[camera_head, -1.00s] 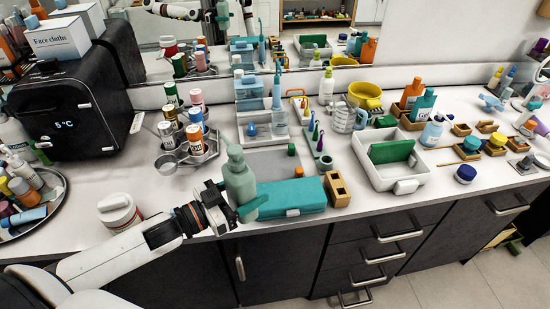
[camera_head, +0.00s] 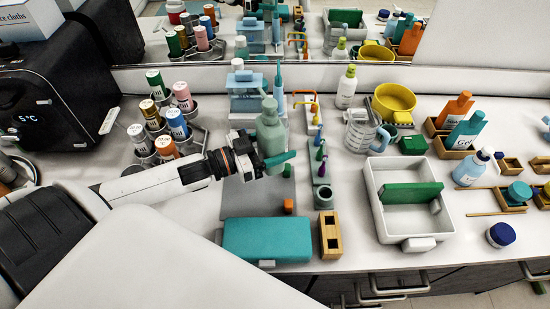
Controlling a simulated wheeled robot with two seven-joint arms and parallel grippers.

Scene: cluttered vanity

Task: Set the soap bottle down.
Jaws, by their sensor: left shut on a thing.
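The soap bottle (camera_head: 270,132) is a sage-green pump bottle, upright, in the middle of the head view. My left gripper (camera_head: 272,160) is shut on it low on its body, with the arm reaching in from the left. The gripper hides the bottle's base, so I cannot tell whether it touches the surface. The bottle shows at the back of a grey mat (camera_head: 238,203), in front of a light tray with blue items (camera_head: 246,100). My right gripper is not in view.
Canisters in a rack (camera_head: 181,130) stand left of the gripper. Slim bottles (camera_head: 320,150) stand close right. The mat's middle is bare.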

